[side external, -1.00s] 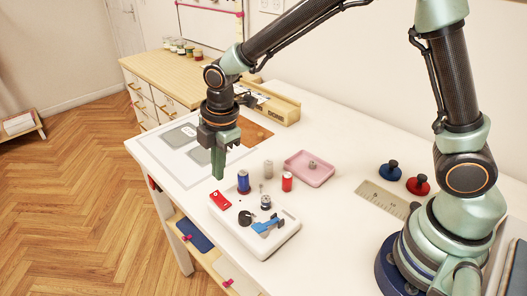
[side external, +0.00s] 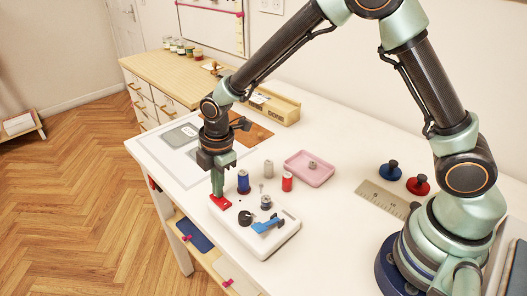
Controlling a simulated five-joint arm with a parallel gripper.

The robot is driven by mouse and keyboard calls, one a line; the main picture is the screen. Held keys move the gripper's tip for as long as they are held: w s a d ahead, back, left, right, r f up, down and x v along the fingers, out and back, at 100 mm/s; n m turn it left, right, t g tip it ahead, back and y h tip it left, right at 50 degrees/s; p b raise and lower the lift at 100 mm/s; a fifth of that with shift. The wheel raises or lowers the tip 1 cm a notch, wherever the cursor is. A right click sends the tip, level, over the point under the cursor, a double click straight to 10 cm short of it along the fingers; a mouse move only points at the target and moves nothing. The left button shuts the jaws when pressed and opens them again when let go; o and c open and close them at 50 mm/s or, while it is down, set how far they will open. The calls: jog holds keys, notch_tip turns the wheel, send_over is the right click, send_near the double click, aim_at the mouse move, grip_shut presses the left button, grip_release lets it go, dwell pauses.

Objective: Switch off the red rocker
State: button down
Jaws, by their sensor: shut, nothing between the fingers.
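The red rocker (side external: 222,203) sits at the far left corner of a white panel (side external: 272,247) on the table. My gripper (side external: 217,194) is shut and empty, pointing down. Its fingertips are at the rocker's left part and hide some of it. They appear to touch it, but I cannot tell for sure. Which way the rocker is tipped is too small to tell.
A pink tray (side external: 310,168) lies behind.

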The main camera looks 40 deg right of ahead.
jog(key=shift+s, duration=0.15)
jog(key=shift+s, duration=0.65)
jog(key=shift+r, duration=0.1)
notch_tip(320, 180, up, 14)
jog(key=w, duration=0.2)
dwell(0.5)
jog(key=shift+w+d, duration=0.1)
jog(key=s+d+r+m+t, duration=0.2)
jog(key=s+d+m, duration=0.5)
jog(key=d+m, duration=0.1)
jog(key=s+d+r+m+t, duration=0.2)
jog(key=s+d+r+m, duration=0.1)
jog(key=s+d+m, duration=0.4)
jog(key=d+m, duration=0.1)
jog(key=m, duration=0.2)
jog(key=shift+s+d+r, duration=0.2)
jog(key=shift+s+r, duration=0.1)
jog(key=shift+s, duration=0.1)
